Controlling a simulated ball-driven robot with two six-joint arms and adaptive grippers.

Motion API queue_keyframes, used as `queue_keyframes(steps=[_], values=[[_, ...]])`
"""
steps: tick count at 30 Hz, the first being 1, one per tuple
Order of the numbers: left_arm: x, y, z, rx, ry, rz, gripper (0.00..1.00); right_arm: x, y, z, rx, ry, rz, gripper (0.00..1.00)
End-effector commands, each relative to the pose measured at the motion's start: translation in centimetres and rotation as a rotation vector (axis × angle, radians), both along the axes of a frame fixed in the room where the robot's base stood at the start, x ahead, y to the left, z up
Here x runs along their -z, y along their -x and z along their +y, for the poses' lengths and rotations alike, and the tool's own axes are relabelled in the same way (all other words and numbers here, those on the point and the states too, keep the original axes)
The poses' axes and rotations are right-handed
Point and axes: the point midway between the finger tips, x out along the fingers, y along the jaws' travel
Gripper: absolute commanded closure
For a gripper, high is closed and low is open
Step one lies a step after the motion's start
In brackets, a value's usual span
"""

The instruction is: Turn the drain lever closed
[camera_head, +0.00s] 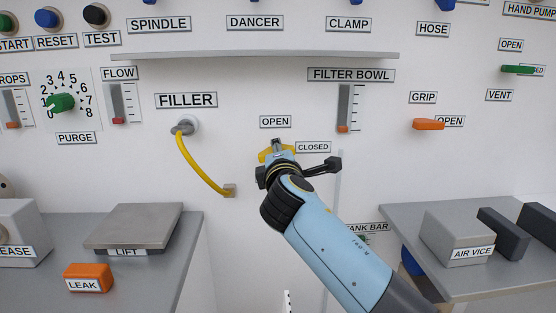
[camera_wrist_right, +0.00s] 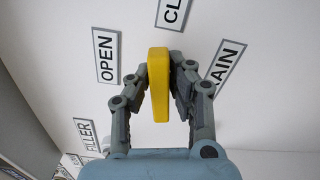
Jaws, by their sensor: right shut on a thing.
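The drain lever is a yellow bar on the white panel, partly hidden behind my right gripper in the head view (camera_head: 264,156). In the right wrist view the lever (camera_wrist_right: 159,84) stands between the two fingers. My right gripper (camera_wrist_right: 161,80) is shut on it, a finger on each side. The OPEN label (camera_head: 275,122) is above the lever and the CLOSED label (camera_head: 313,147) is to its right. In the wrist view one end of the lever lies close to the CLOSED label (camera_wrist_right: 174,12). The lever's pivot is hidden. My left gripper is not in view.
A yellow hose (camera_head: 197,166) hangs from the filler port at the left. A shelf ledge (camera_head: 255,56) runs above. An orange grip lever (camera_head: 428,124) is on the right. Grey benches with a lift plate (camera_head: 130,225) and an air vice (camera_head: 460,235) flank the panel.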

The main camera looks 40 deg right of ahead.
Motion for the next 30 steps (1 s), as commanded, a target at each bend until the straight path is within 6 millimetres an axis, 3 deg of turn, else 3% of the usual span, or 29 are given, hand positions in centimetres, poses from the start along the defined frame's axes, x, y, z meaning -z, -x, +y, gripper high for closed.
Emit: queue_keyframes(steps=[12,30], values=[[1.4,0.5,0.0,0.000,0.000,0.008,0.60,0.3,0.0,0.0,0.001,-0.178,-0.107,1.00],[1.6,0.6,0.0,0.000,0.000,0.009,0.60,0.2,0.0,0.0,0.002,-0.211,-0.126,1.00]])
